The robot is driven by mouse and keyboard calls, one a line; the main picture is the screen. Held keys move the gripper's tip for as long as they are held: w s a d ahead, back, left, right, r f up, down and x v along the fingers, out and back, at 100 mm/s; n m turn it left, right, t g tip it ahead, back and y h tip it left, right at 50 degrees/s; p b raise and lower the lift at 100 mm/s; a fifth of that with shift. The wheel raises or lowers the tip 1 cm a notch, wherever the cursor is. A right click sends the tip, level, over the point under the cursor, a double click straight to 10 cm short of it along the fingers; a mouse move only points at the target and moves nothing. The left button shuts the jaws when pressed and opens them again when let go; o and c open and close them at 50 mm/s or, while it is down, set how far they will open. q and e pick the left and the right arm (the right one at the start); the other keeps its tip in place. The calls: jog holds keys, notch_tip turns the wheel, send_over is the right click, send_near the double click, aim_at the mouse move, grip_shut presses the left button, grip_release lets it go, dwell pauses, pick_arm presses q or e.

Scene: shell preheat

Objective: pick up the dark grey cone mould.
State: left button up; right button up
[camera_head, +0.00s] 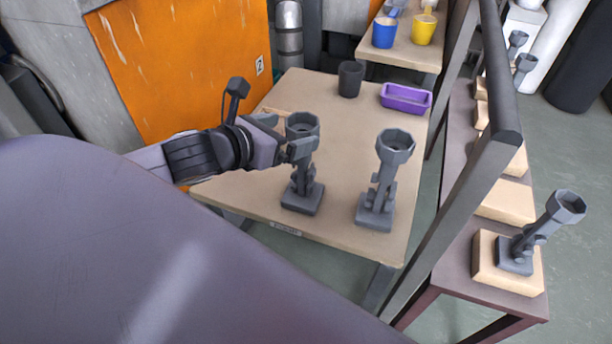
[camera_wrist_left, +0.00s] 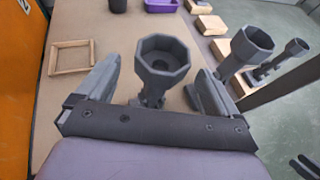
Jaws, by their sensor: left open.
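A dark grey mould (camera_head: 303,125) with an octagonal funnel-like cup on a narrow stem and square base stands upright on the near part of the table. A similar mould (camera_head: 394,145) stands to its right. My left gripper (camera_head: 298,151) is at the first mould, just below its cup. In the left wrist view my left gripper (camera_wrist_left: 155,98) is open, with the mould's cup (camera_wrist_left: 165,50) showing between its fingers. I cannot tell whether either finger touches it. The second mould (camera_wrist_left: 248,42) is beyond the right finger. My right gripper is not in view.
The table (camera_head: 335,215) also holds a dark cup (camera_head: 350,79), a purple tray (camera_head: 405,98) and a wooden frame (camera_wrist_left: 71,70). A grey post (camera_head: 455,190) rises right of the table. Beyond it, a bench carries another grey mould (camera_head: 540,230) on a wooden block.

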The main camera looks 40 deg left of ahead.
aim_at(311, 124)
pick_arm(q)
jog(key=shift+x, duration=3.05)
jog(key=shift+d+r, duration=0.15)
jog(key=shift+w, duration=0.1)
grip_shut()
